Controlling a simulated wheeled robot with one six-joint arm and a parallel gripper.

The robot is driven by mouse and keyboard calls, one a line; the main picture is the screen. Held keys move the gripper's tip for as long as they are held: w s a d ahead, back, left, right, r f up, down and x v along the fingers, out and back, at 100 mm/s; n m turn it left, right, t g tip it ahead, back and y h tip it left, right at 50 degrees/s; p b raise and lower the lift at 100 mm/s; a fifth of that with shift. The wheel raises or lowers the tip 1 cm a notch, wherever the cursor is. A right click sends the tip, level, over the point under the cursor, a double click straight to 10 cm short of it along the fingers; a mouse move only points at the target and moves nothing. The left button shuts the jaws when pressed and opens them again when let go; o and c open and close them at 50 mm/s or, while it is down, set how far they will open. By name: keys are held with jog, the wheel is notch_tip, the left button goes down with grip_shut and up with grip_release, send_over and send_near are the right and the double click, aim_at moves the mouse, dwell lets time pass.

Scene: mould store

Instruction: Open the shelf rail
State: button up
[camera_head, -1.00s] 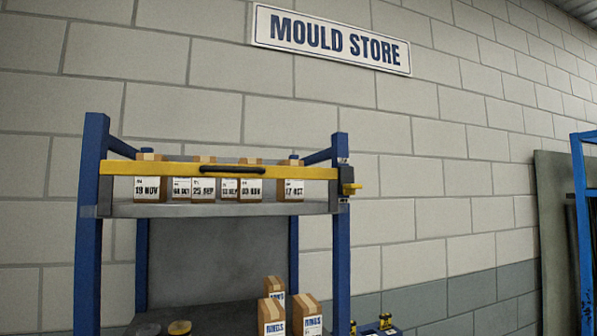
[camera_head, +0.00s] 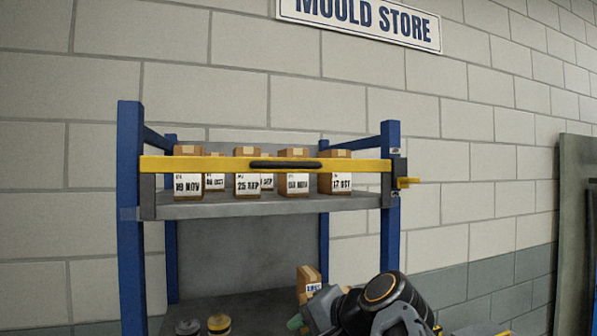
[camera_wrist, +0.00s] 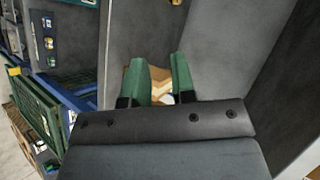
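The shelf rail (camera_head: 215,164) is a yellow bar across the front of the upper shelf, with a black handle (camera_head: 285,165) near its middle. It spans both blue posts and looks closed. A yellow latch piece (camera_head: 408,182) sticks out by a dark bracket at its right end. My gripper's two green fingers stand apart in the wrist view (camera_wrist: 160,78), with no object held between them. In the head view my arm is at the lower right, below the rail and clear of it. One green fingertip (camera_head: 296,321) shows there.
Several dated cartons (camera_head: 247,184) stand on the upper shelf (camera_head: 270,209) behind the rail. Below are a carton (camera_head: 308,278) and small round items (camera_head: 219,323). A carton (camera_wrist: 160,80) lies beyond my fingers in the wrist view. Wall space right of the rack looks clear.

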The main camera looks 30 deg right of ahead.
jog(key=s+d+r+m+t, duration=0.1)
jog(key=s+d+r+t, duration=0.1)
jog(key=r, duration=0.4)
jog(key=s+d+r+m+t, duration=0.1)
jog(key=d+r+t, duration=0.15)
jog(key=r, duration=0.45)
jog(key=t, duration=0.4)
send_near(296, 165)
jog(key=p+x, duration=0.5)
jog(key=x, duration=0.4)
jog(key=shift+r, duration=0.1)
jog(key=shift+p+x, duration=0.4)
jog(key=shift+x, duration=0.45)
grip_shut()
